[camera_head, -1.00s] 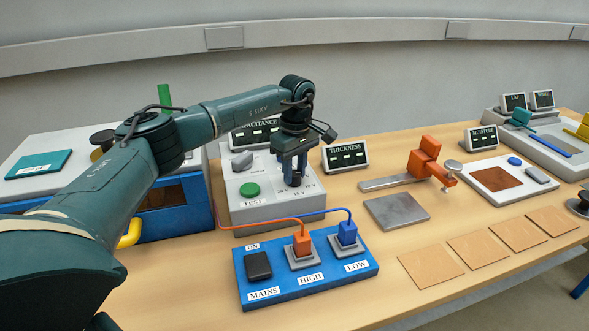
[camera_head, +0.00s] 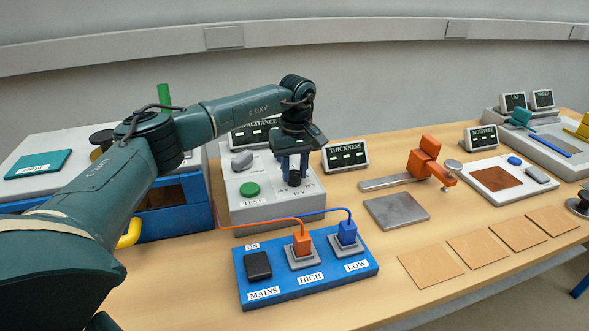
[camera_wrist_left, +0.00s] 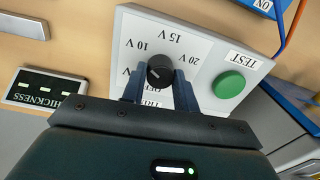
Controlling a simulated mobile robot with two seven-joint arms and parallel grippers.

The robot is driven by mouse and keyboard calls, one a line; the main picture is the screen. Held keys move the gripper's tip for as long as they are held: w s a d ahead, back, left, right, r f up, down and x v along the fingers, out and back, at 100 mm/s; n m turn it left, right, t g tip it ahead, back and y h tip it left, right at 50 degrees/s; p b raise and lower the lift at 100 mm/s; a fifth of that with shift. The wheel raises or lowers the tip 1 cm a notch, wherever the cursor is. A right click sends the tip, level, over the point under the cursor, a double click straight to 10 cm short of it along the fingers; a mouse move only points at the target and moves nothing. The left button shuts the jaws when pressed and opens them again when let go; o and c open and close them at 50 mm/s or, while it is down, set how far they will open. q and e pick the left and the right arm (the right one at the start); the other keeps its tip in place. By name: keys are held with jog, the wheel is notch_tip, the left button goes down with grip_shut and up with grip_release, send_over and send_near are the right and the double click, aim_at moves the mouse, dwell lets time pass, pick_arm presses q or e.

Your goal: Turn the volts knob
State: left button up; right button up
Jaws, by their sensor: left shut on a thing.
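The volts knob is a small black dial on the grey-white capacitance box (camera_head: 241,205). In the left wrist view the knob (camera_wrist_left: 160,71) sits on a white panel marked 10 V, 15 V and 20 V. My left gripper (camera_head: 294,178) points down over the box's right side. In the left wrist view its two blue fingers (camera_wrist_left: 160,88) stand either side of the knob and are shut on it. The gripper partly hides the panel labels. My right gripper is in neither view.
A green TEST button (camera_head: 249,189) and a grey lever knob (camera_head: 242,160) are left of the gripper. A blue mains board (camera_head: 306,286) with orange and blue plugs stands in front. The THICKNESS display (camera_head: 345,154) is close on the right.

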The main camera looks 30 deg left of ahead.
aim_at(296, 173)
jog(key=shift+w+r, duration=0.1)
pick_arm(q)
jog(key=o, duration=1)
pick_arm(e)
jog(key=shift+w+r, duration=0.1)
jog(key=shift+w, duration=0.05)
pick_arm(q)
jog(key=shift+r, duration=0.55)
notch_tip(296, 173, up, 12)
jog(key=shift+w+d+r+b, duration=0.1)
jog(key=shift+w+d+b, duration=0.05)
jog(key=shift+b, duration=0.55)
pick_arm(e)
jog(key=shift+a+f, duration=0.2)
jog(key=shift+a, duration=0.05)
